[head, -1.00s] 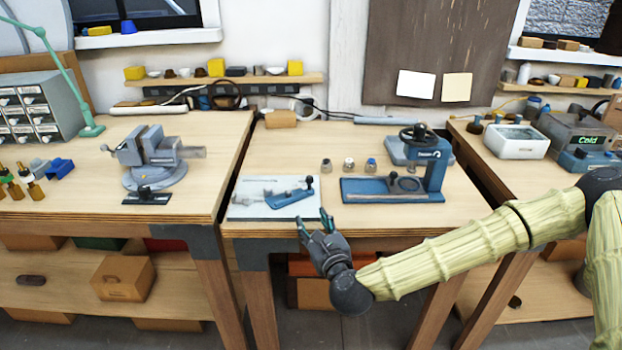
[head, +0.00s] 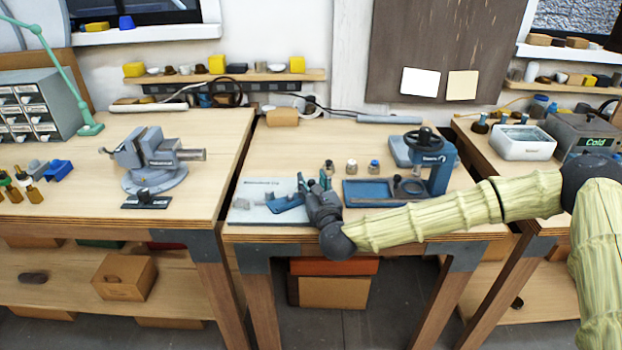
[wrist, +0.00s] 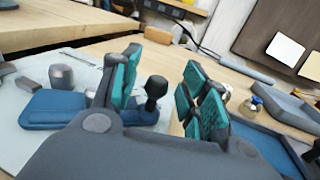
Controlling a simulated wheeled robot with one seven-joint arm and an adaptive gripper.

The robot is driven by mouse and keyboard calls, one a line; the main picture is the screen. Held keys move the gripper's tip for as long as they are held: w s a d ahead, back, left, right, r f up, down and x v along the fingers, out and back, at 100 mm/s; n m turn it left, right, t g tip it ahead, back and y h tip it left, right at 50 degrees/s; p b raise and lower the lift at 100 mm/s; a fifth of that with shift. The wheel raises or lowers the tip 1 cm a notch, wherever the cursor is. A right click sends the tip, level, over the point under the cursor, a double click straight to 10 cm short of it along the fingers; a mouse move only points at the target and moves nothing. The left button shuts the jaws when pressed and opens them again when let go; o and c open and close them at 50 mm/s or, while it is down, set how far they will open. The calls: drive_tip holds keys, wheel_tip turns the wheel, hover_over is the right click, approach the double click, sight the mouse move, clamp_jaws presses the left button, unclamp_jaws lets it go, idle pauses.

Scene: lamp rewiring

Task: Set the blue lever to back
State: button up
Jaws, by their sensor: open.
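The blue lever (head: 286,203) lies on a pale plate (head: 246,215) at the front left of the middle bench. Its upright black knob (wrist: 155,88) shows in the wrist view, between my two teal-padded fingers and beyond them. My gripper (head: 314,181) is open over the right end of the plate, and it also shows in the wrist view (wrist: 164,88). The fingers look apart from the knob. In the head view my gripper hides the knob. A blue block with grey parts (wrist: 52,108) is to the left in the wrist view.
A blue press with a black handwheel (head: 432,165) and a blue tray (head: 370,193) stand just right of my gripper. Several small jars (head: 351,167) stand behind it. A grey vise (head: 155,160) is on the left bench.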

drive_tip(key=shift+w+a, duration=0.15)
drive_tip(key=shift+w, duration=0.35)
clamp_jaws()
